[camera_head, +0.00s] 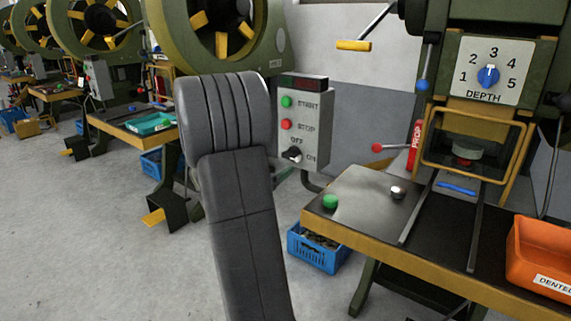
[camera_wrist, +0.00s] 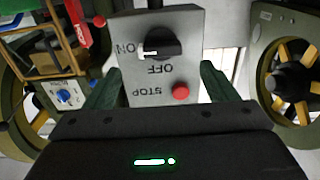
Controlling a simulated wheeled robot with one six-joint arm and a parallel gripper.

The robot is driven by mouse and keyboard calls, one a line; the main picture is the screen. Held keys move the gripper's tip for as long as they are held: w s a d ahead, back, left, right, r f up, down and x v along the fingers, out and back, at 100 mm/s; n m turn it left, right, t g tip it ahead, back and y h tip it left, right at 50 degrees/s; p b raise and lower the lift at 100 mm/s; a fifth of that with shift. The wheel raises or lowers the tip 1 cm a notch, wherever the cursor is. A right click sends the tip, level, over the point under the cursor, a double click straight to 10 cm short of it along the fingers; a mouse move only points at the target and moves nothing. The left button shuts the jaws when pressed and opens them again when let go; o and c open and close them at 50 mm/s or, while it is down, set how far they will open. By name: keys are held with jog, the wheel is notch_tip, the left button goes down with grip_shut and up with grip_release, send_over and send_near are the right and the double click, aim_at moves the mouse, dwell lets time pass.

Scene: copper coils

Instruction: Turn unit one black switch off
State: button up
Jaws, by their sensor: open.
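The grey control box (camera_head: 304,122) stands right of my arm in the head view, with a green START button, a red STOP button and a black switch (camera_head: 292,154) at the bottom. The wrist view shows the box upside down. There the black switch (camera_wrist: 160,47) has its white mark towards the ON label. The red STOP button (camera_wrist: 181,91) lies nearer my gripper. My gripper (camera_wrist: 162,84) is open and empty, its two green fingers apart on either side of the box's face. They appear short of the switch. My arm hides the gripper in the head view.
A press with a blue depth dial (camera_head: 488,76) and a red-knobbed lever (camera_head: 377,148) stands at right. Its table (camera_head: 350,207) holds a green button and an orange bin (camera_head: 541,257). A blue crate (camera_head: 318,248) is on the floor. Open floor lies at left.

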aim_at(289, 158)
jog(key=b+x, duration=0.1)
jog(key=x, duration=0.5)
jog(key=shift+w+d, duration=0.2)
jog(key=shift+w, duration=0.05)
jog(key=c, duration=1)
